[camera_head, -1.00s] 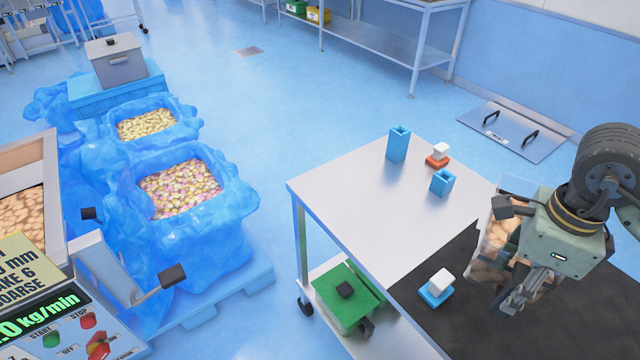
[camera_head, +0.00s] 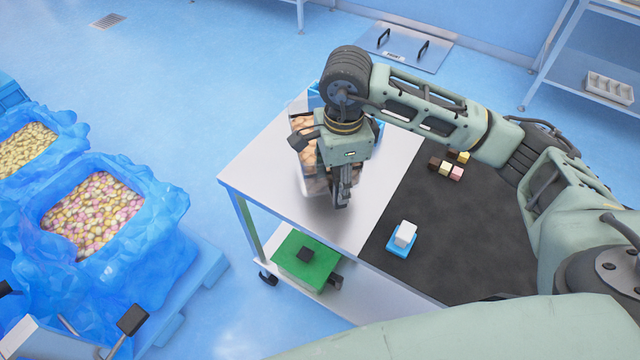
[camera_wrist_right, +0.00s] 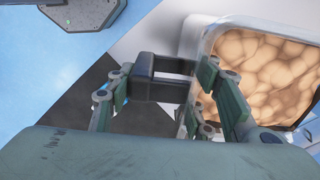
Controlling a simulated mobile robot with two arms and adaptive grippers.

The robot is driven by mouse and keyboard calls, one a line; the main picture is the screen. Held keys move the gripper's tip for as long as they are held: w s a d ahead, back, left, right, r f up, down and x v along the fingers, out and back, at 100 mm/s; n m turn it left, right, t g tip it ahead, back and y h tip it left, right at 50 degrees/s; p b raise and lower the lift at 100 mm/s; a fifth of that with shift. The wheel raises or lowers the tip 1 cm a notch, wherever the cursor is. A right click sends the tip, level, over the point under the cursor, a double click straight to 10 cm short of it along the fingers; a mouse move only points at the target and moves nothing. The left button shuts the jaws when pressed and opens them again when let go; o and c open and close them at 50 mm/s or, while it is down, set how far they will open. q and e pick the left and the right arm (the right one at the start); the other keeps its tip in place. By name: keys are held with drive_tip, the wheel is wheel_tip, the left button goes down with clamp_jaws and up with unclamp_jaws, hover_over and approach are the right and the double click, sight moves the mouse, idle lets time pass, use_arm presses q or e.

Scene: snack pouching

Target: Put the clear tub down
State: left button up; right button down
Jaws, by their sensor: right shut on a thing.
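The clear tub (camera_head: 303,124) is filled with tan, rounded pieces. It is over the bare metal part of the table (camera_head: 255,182), toward the left edge. My right gripper (camera_head: 342,198) is shut on the tub, and the wrist and fingers hide much of it. In the right wrist view the tub (camera_wrist_right: 212,42) is at the right, with its pale rim and contents showing beside the fingers (camera_wrist_right: 165,78). I cannot tell whether its base touches the table.
A dark mat (camera_head: 385,270) covers the table's right part. On it are a white block on a blue base (camera_head: 403,238) and several small coloured blocks (camera_head: 452,168). Blue holders (camera_head: 376,128) are partly hidden behind my arm. A green-lidded box (camera_head: 318,268) sits on the lower shelf.

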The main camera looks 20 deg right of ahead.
drive_tip(key=a+f, duration=0.1)
drive_tip(key=f, duration=0.1)
drive_tip(key=w+a+f+p, duration=0.1)
drive_tip(key=f, duration=0.1)
drive_tip(key=w+f+p, duration=0.1)
drive_tip(key=f, duration=0.1)
drive_tip(key=shift+a, duration=0.4)
use_arm(q)
drive_tip(key=r, duration=0.1)
drive_tip(key=w+a+r, duration=0.1)
drive_tip(key=r, duration=0.1)
drive_tip(key=shift+w, duration=0.1)
drive_tip(key=shift+f, duration=0.1)
use_arm(e)
drive_tip(key=c, duration=1.3)
unclamp_jaws()
drive_tip(key=shift+s+f, duration=0.1)
drive_tip(key=o, duration=0.5)
drive_tip(key=shift+c, duration=0.2)
use_arm(q)
drive_tip(key=shift+d, duration=0.1)
